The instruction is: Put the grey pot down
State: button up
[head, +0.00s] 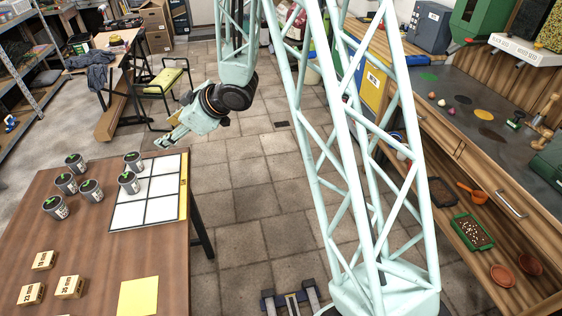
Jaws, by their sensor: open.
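Several grey pots with green tops and pale labels stand upright on the brown table at the left in the head view. One grey pot (133,161) stands on the far left part of the white grid board (162,188). A second grey pot (128,183) stands just nearer on the same board's left side. Other grey pots (90,190) stand in a group on bare wood to the left of the board. My gripper (166,141) is open and empty near the board's far edge, right of the far pot and apart from it.
Wooden blocks with printed labels (69,287) and a yellow sheet (139,296) lie on the near part of the brown table (100,240). A chair (168,82) stands behind. The workbench (470,120) lines the right side, with tiled floor between.

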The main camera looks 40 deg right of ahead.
jog(key=s+d+r+m+h, duration=0.3)
jog(key=s+d+r+h, duration=0.15)
jog(key=d+r, duration=0.5)
jog(key=s+d+r+m+h, duration=0.3)
jog(key=s+r, duration=0.6)
jog(key=s, duration=0.4)
jog(key=s+a+r+m+g, duration=0.1)
jog(key=s+a, duration=0.1)
jog(key=s, duration=0.9)
jog(key=s+a+r+m+g+y, duration=0.1)
jog(key=s+a+g, duration=0.1)
jog(key=s, duration=1)
jog(key=s+a+r+m+g, duration=0.2)
jog(key=s, duration=1)
jog(key=shift+a, duration=0.3)
